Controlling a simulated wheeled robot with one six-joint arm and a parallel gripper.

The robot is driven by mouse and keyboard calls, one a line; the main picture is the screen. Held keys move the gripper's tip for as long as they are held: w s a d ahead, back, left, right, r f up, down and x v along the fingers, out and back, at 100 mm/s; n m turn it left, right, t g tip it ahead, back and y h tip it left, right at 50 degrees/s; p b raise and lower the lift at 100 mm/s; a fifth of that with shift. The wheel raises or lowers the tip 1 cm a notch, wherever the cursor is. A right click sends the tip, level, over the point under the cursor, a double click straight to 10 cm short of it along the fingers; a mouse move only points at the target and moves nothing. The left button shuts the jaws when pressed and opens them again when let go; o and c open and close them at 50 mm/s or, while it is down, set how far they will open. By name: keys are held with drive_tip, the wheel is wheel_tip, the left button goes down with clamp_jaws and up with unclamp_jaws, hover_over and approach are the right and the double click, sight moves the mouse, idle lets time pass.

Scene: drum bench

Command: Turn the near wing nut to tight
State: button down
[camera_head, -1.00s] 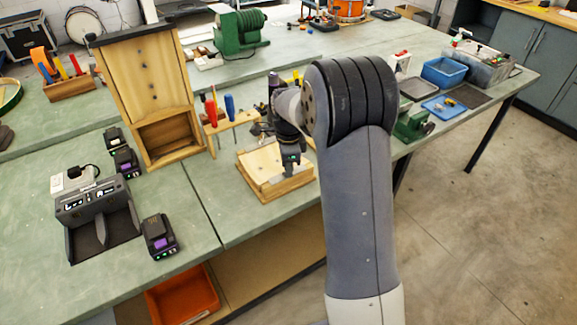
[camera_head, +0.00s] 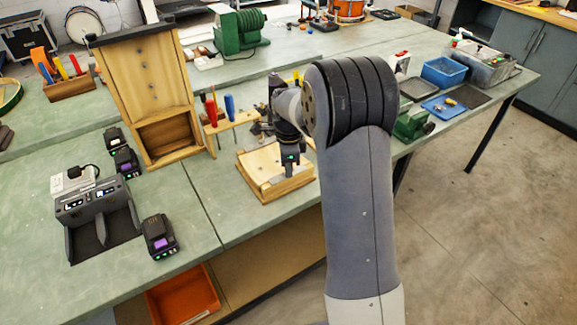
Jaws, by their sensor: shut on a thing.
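A light wooden block fixture (camera_head: 262,172) sits near the front edge of the green bench, in the middle of the view. My gripper (camera_head: 289,170) points down over the right part of this fixture, with its tip at the top surface. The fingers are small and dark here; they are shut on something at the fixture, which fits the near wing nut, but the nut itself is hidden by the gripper. A far wing nut cannot be made out. My arm covers the area right of the fixture.
A wooden rack with red and blue handled tools (camera_head: 229,118) stands just behind the fixture. A tall wooden box (camera_head: 150,90) and a charger (camera_head: 92,205) are to the left. A green vise (camera_head: 412,127) and blue bin (camera_head: 443,71) are to the right.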

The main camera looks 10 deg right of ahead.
idle(0.5)
drive_tip(key=c, duration=1.5)
unclamp_jaws()
drive_tip(key=shift+o, duration=0.2)
drive_tip(key=shift+r, duration=0.1)
wheel_tip(320, 180, up, 11)
drive_tip(key=shift+f+b, duration=0.2)
drive_tip(key=shift+b, duration=0.15)
